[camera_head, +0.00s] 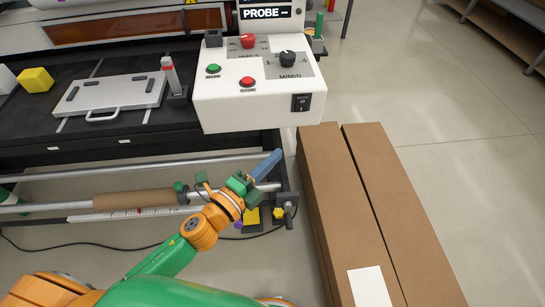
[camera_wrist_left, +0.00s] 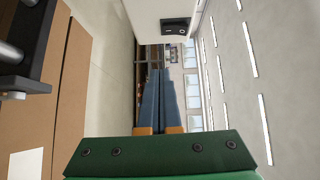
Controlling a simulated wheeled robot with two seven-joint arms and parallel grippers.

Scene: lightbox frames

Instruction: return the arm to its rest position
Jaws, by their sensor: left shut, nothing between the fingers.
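My left arm (camera_head: 196,232) comes in from the lower left, orange and green. Its gripper (camera_head: 266,164) is below the white control box and in front of the machine's lower rail, with its blue fingers pointing up and to the right. In the left wrist view the two blue fingers (camera_wrist_left: 158,100) lie side by side, shut, with nothing between them. My right gripper is not in view.
A white control box (camera_head: 225,108) with knobs and buttons overhangs the machine's front. Long brown cardboard boxes (camera_head: 345,200) stand to the right of the gripper. Floor at right is clear.

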